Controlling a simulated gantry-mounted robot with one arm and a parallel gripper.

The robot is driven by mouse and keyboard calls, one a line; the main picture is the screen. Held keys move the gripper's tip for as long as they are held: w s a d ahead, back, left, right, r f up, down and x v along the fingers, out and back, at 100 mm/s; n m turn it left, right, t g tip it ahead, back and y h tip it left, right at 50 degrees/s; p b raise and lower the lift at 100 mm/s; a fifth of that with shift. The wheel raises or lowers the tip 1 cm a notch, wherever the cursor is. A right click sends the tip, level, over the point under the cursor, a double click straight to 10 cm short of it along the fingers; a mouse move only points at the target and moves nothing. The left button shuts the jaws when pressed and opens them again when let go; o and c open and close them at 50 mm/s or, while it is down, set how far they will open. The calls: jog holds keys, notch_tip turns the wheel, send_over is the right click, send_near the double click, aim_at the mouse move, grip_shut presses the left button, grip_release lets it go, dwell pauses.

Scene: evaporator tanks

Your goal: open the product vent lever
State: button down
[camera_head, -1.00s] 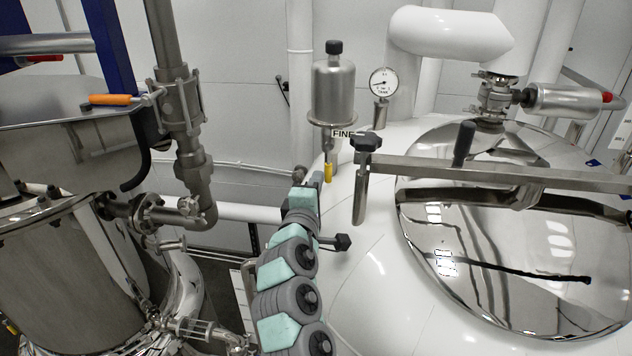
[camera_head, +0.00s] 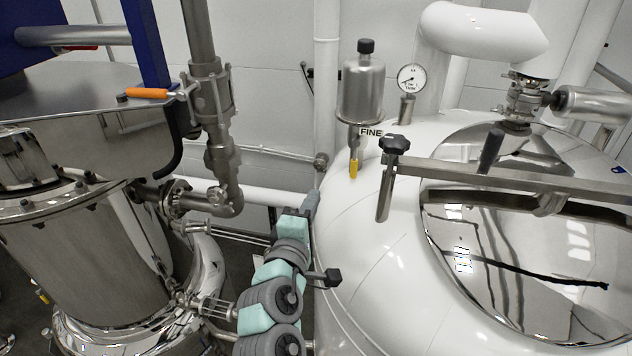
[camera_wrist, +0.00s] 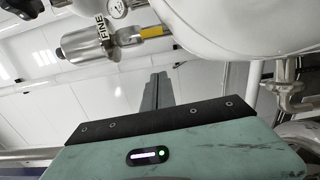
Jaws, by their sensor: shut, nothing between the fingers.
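A small yellow lever (camera_head: 353,169) hangs straight down below a steel canister (camera_head: 362,92) labelled FINE. The same yellow lever (camera_wrist: 152,31) shows at the top of the wrist view, beside the canister (camera_wrist: 88,46). An orange lever (camera_head: 147,93) lies about level on the pipe valve at the left. No label shows which one is the product vent lever. My gripper (camera_head: 311,203) is shut and empty, left of and below the yellow lever, apart from it. In the wrist view my gripper's fingers (camera_wrist: 157,90) are together, with nothing between them.
The white tank (camera_head: 375,245) curves close to the right of my arm. A clamp bar (camera_head: 520,176) crosses its polished lid. A pressure gauge (camera_head: 411,78) stands behind the canister. Steel pipework (camera_head: 222,160) and a steel tank (camera_head: 75,255) fill the left.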

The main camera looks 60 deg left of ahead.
jog(key=shift+s+d+p, duration=0.35)
jog(key=shift+d+p, duration=0.2)
jog(key=shift+p, duration=0.4)
